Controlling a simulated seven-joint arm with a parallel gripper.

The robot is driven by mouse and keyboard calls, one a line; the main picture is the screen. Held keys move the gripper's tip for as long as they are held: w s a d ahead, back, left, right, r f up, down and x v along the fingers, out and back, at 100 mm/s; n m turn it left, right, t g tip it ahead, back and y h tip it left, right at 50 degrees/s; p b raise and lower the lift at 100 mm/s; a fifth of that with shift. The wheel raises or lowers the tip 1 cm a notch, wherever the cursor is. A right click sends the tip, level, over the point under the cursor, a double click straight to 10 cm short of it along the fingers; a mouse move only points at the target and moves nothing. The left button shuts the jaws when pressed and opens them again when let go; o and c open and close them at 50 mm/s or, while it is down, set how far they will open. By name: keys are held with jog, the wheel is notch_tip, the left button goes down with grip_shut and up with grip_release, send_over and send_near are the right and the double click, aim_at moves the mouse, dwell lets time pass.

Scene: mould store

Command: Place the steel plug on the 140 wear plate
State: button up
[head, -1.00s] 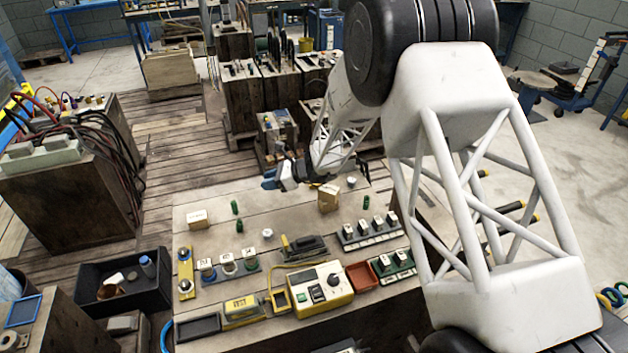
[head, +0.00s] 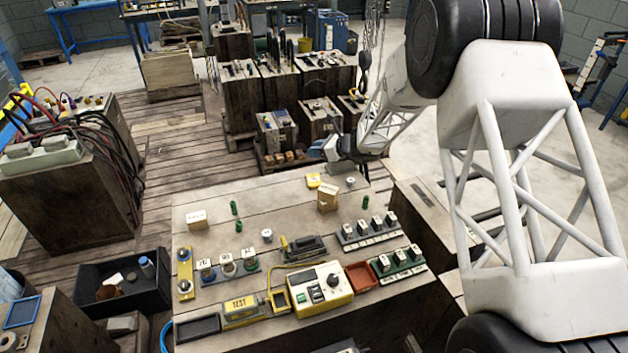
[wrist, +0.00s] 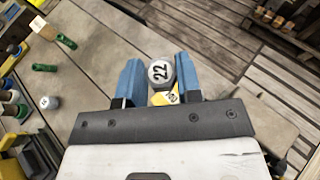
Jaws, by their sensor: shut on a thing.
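My gripper (wrist: 160,80) is shut on a grey round steel plug (wrist: 160,66) with a white "22" label, seen between its blue fingers in the wrist view. In the head view, my gripper (head: 334,150) is over the far edge of the bench, and the plug is hard to make out. A yellow plate (wrist: 165,98) shows partly below the plug, its label only partly readable as ending in "40". It also shows in the head view (head: 313,181), flat near the bench's far edge. The plug appears above the plate; I cannot tell the gap.
Another grey plug (head: 350,182) stands right of the yellow plate, and one more (head: 267,235) nearer the middle. A cardboard box (head: 328,199), green cylinders (head: 235,208) and a dark tool (head: 303,247) stand nearby. Bare bench (head: 275,205) lies left of the box.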

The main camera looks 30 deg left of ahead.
send_over(316, 180)
jog(key=shift+d+f, duration=0.1)
jog(key=shift+f, duration=3.05)
jog(key=shift+f, duration=1.85)
jog(key=shift+f, duration=0.1)
jog(key=o, duration=1)
jog(key=shift+c, duration=0.2)
